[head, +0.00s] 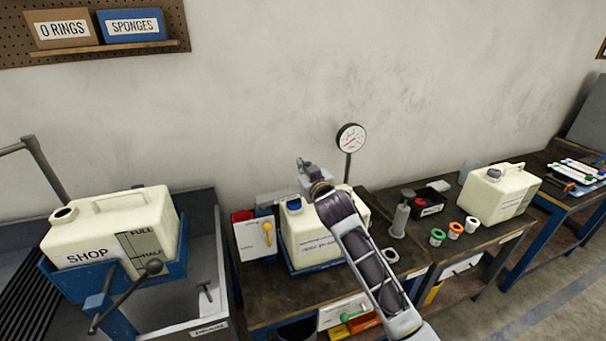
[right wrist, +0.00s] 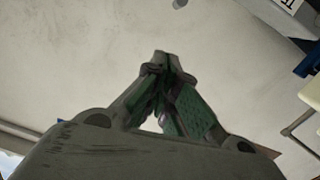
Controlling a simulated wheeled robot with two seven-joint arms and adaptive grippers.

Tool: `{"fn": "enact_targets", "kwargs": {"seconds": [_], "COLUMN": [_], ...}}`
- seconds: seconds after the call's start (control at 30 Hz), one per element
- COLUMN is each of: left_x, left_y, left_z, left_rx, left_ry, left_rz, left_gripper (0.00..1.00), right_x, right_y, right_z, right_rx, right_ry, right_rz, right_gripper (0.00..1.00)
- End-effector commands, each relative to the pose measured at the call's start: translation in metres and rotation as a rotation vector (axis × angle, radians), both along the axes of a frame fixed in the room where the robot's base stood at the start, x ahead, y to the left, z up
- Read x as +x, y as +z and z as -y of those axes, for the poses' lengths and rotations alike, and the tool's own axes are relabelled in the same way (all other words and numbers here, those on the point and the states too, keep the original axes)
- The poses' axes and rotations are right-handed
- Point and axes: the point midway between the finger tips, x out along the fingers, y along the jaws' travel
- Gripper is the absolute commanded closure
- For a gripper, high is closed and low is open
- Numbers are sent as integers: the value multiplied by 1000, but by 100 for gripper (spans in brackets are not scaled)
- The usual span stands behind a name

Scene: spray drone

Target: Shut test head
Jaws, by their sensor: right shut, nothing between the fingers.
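A round white gauge (head: 351,138) with a red needle stands on a thin post behind a cream tank (head: 310,240) on the dark bench. The tank has a blue cap (head: 294,203) at its left end, and my right arm crosses its right part. I cannot make out a separate test head; the arm may hide part of it. My right gripper (head: 303,168) is above the tank, left of the gauge post and apart from the gauge. In the right wrist view its fingers (right wrist: 162,62) meet at the tips, empty, against the plain wall. My left gripper is not in view.
A board with a yellow lever (head: 267,232) stands left of the tank. A SHOP tank (head: 115,232) sits in a blue cradle at the left. Another cream tank (head: 498,192), coloured rings (head: 456,230) and a grey cylinder (head: 400,218) are on the right.

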Motion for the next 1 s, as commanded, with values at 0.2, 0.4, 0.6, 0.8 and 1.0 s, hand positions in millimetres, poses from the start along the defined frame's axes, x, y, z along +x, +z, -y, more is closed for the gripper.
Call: {"fn": "enact_targets", "kwargs": {"seconds": [0.2, 0.4, 0.6, 0.8, 1.0], "left_x": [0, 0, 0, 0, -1], "left_y": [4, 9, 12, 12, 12], "left_z": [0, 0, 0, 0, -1], "left_rx": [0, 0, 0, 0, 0], "left_ry": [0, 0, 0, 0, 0], "left_rz": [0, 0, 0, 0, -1], "left_gripper": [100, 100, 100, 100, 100], "right_x": [17, 22, 26, 26, 26], "right_y": [-1, -22, -37, -41, -41], "right_z": [-5, -3, -1, -1, -1], "right_rx": [-1, -3, -1, -2, -1], "right_ry": [0, 0, 1, 1, 1], "right_rz": [-1, -2, -1, 0, 0], "right_gripper": [100, 100, 100, 100, 100]}}
